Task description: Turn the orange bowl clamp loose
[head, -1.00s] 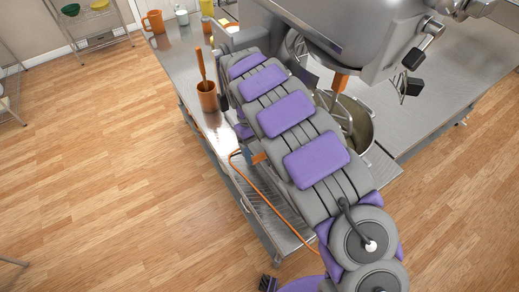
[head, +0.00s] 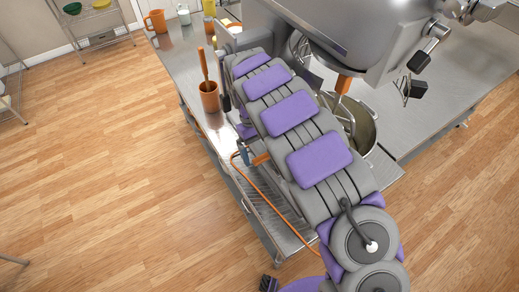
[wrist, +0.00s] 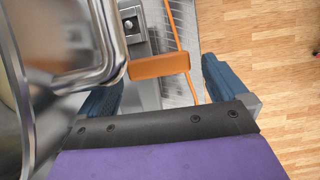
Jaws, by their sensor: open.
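The orange bowl clamp (wrist: 158,64) shows in the wrist view as a short flat bar just beyond my fingertips. It lies across the gap between them. My gripper (wrist: 160,84) is open, with one blue finger on each side, and holds nothing. I cannot tell whether a finger touches the clamp. In the head view a small orange piece of the clamp (head: 261,159) shows beside my arm, close to a blue fingertip; the rest of my gripper is hidden behind the arm. The steel mixer bowl (head: 368,137) stands under the mixer head (head: 345,35), partly covered by my arm.
The steel counter (head: 190,62) holds an orange utensil crock (head: 209,97) left of my arm and an orange jug (head: 155,20) farther back. An orange cable (head: 275,203) runs down beside the arm. A wire rack (head: 95,25) stands at the back left. The wood floor on the left is clear.

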